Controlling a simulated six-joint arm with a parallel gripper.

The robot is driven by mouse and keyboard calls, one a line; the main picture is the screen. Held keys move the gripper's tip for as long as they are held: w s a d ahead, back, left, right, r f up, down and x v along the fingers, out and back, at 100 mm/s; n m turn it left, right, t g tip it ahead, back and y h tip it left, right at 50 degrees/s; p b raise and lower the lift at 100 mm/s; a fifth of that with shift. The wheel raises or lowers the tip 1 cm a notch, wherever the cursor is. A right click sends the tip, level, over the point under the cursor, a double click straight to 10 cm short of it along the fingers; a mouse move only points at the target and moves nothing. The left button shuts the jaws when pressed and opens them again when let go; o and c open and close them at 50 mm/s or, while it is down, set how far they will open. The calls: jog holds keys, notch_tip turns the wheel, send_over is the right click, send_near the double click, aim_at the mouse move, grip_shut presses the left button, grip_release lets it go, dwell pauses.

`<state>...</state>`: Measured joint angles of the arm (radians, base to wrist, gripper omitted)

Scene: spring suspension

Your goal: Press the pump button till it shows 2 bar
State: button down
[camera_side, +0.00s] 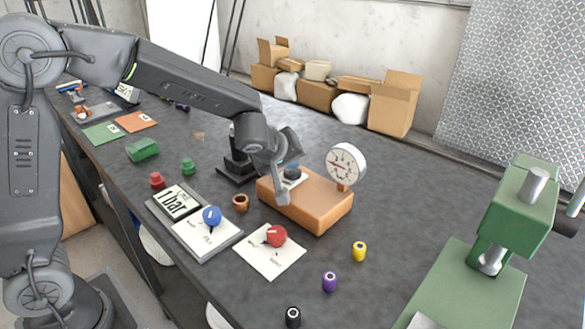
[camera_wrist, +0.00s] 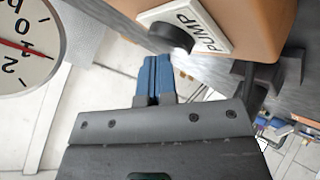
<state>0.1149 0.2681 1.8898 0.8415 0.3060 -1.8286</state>
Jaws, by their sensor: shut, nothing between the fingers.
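The orange-brown pump box (camera_side: 312,207) stands mid-table in the side view. Its round white gauge (camera_side: 346,163) stands at the box's right end. In the wrist view the gauge (camera_wrist: 30,40) is cut off by the left edge; its red needle crosses the dial near upside-down figures, and I cannot read the pressure surely. The dark pump button (camera_wrist: 167,38) sits on a white plate (camera_wrist: 213,30) lettered PUMP. My gripper (camera_wrist: 155,60) is shut and empty, its blue fingertips together right by the button. I cannot tell whether they touch it.
A blue knob (camera_side: 212,215) and a red knob (camera_side: 276,235) on white plates stand in front of the box. A card reading 1bar (camera_side: 179,202) lies left. A green press (camera_side: 510,220) stands at right. Small coloured cylinders stand near the front.

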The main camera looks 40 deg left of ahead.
aim_at(289, 171)
jog(key=shift+f, duration=0.3)
jog(key=shift+r, duration=1.3)
jog(key=shift+r, duration=0.1)
jog(key=shift+r, duration=2.35)
jog(key=shift+s+r, duration=0.1)
jog(key=shift+s, duration=0.05)
